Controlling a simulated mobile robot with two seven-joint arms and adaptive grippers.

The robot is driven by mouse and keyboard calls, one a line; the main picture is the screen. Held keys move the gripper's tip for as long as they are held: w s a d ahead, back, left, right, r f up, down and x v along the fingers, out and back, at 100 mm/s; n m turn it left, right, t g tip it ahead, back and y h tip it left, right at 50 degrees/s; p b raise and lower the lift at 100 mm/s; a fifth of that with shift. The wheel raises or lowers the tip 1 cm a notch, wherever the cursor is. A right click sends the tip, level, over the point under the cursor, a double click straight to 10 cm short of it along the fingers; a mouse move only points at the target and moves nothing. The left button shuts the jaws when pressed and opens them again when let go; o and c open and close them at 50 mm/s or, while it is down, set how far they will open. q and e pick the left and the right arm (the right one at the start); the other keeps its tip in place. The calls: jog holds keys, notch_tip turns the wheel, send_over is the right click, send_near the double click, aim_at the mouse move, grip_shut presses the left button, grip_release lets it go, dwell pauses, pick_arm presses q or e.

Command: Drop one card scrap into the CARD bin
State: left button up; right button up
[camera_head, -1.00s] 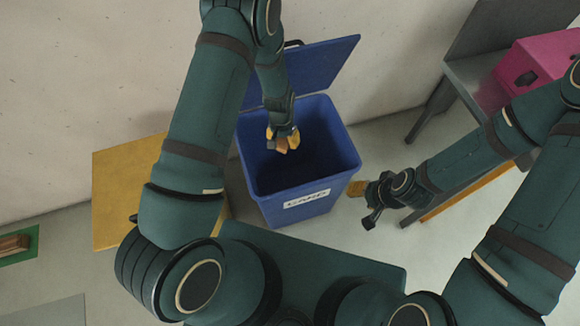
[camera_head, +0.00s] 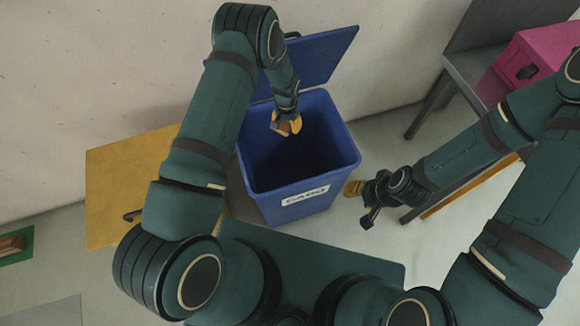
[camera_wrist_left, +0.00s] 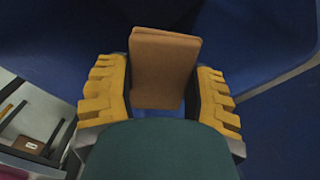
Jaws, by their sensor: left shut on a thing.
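The blue CARD bin (camera_head: 262,180) stands in the middle of the head view with its lid (camera_head: 318,58) open at the back and a white CARD label (camera_head: 305,196) on its front. My left gripper (camera_head: 287,124) is over the bin's opening, shut on a brown card scrap (camera_head: 283,128). In the left wrist view the card scrap (camera_wrist_left: 163,65) sits between the two yellow fingers, with blue bin surfaces around it. My right gripper (camera_head: 354,188) is to the right of the bin, apart from it; its finger spacing is unclear.
A yellow surface (camera_head: 112,190) lies left of the bin. A grey table (camera_head: 470,80) with a pink box (camera_head: 530,62) stands at the right. A green-edged tray (camera_head: 20,240) with brown pieces shows at the far left. The wall is close behind the bin.

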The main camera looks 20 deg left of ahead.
pick_arm(q)
jog(key=shift+f, duration=0.65)
jog(key=o, duration=1)
jog(key=shift+c, duration=0.2)
notch_tip(320, 180, up, 12)
